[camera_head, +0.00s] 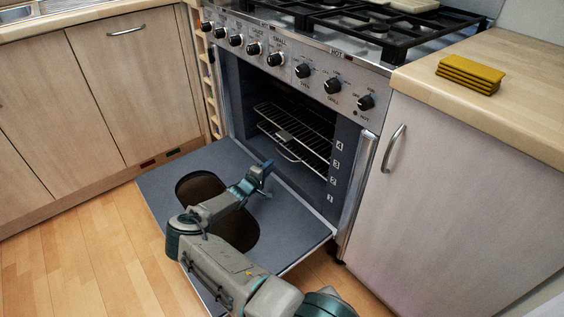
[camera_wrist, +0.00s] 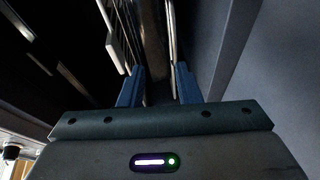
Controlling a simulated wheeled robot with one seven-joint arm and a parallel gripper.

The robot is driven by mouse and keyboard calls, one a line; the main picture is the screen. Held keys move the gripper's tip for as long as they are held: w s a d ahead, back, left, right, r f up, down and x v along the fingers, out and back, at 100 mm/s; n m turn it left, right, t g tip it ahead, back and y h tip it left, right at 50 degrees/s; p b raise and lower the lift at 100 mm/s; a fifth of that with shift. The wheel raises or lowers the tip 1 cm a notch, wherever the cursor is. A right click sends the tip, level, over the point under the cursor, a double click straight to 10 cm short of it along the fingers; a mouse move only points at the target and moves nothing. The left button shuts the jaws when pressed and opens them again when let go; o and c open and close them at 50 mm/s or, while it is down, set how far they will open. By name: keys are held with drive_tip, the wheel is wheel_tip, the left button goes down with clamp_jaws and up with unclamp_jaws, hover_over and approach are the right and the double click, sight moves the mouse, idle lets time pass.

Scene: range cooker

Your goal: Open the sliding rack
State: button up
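The sliding rack (camera_head: 308,138) is a wire rack inside the open oven, at about the middle height of the cavity. A curved wire hangs at its front edge. My gripper (camera_head: 264,174) is above the lowered oven door, in front of and below the rack's front edge, and looks apart from it. In the wrist view my gripper (camera_wrist: 160,84) has its two blue fingers spread with a gap between them and nothing visibly held. Thin wires (camera_wrist: 128,30) and a pale flat piece show beyond the fingers; exact contact is hard to tell.
The oven door (camera_head: 295,222) is folded down flat, with a dark window under my arm. Numbered side marks line the oven's right wall. Knobs (camera_head: 303,71) and the hob are above.

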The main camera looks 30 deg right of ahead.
sight(282, 154)
drive_tip(key=shift+w+a+f+n+t, duration=0.2)
drive_tip(key=shift+f+n+t, duration=0.05)
drive_tip(key=shift+f, duration=0.4)
drive_tip(key=shift+w+a+f+n+t, duration=0.15)
drive_tip(key=shift+a+f+n+t, duration=0.1)
drive_tip(key=shift+f, duration=0.35)
drive_tip(key=shift+w+d+f+b, duration=0.1)
drive_tip(key=shift+w+d+b, duration=0.05)
drive_tip(key=shift+d+b, duration=0.2)
drive_tip(key=b+x, duration=0.3)
drive_tip(key=x, duration=0.2)
drive_tip(key=b+x, duration=0.3)
drive_tip(key=x, duration=0.3)
drive_tip(key=shift+w+d+f, duration=0.1)
drive_tip(key=shift+d+f, duration=0.05)
drive_tip(key=shift+f, duration=0.1)
drive_tip(key=shift+b+x, duration=0.6)
drive_tip(key=shift+x, duration=0.2)
drive_tip(key=shift+r, duration=0.2)
drive_tip(key=shift+c, duration=0.2)
clamp_jaws()
